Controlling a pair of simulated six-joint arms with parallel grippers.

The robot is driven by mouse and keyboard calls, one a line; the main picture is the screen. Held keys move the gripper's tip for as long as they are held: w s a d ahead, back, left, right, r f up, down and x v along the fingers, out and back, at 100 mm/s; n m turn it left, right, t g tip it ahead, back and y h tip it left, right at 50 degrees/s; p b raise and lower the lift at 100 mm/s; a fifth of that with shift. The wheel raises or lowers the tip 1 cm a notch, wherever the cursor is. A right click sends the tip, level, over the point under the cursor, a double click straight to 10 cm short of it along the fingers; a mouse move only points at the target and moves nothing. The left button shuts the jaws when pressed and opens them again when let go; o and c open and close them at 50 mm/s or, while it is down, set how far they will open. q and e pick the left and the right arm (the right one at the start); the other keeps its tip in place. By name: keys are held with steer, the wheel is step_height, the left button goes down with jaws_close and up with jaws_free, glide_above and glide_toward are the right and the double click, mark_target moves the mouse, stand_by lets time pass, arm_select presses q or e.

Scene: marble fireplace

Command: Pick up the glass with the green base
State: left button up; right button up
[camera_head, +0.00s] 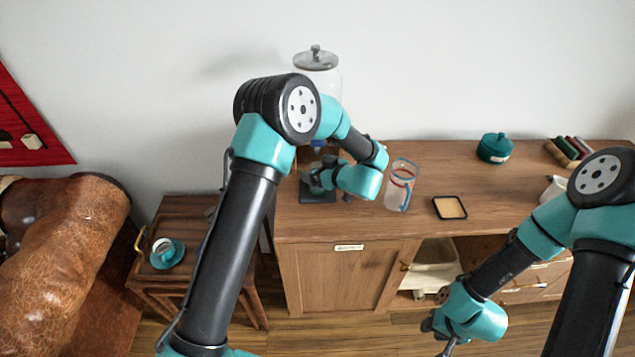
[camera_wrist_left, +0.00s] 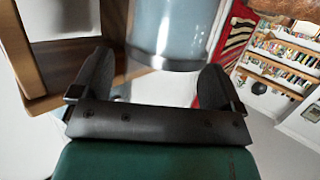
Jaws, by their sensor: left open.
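A tall clear glass jar (camera_head: 317,77) with a grey lid stands at the back of the wooden cabinet top, partly hidden behind my left arm. A clear pitcher (camera_head: 402,187) with a red and blue rim and blue handle stands right of that arm. I cannot make out a green base on either. My left gripper (camera_head: 320,180) is low over the left part of the top. In the left wrist view its fingers (camera_wrist_left: 153,68) are spread, with a pale bluish cylindrical vessel (camera_wrist_left: 178,30) beyond them and nothing clearly held. My right gripper (camera_head: 440,340) hangs low in front of the cabinet.
A dark flat base (camera_head: 318,197) lies by my left gripper. A square dish (camera_head: 449,207) and a teal lidded pot (camera_head: 495,148) are further right. A teal cup and saucer (camera_head: 167,254) stand on the left side table. The cabinet's front middle is clear.

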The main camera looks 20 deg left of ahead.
stand_by(0.3)
arm_select(q)
steer(key=c, duration=1.5)
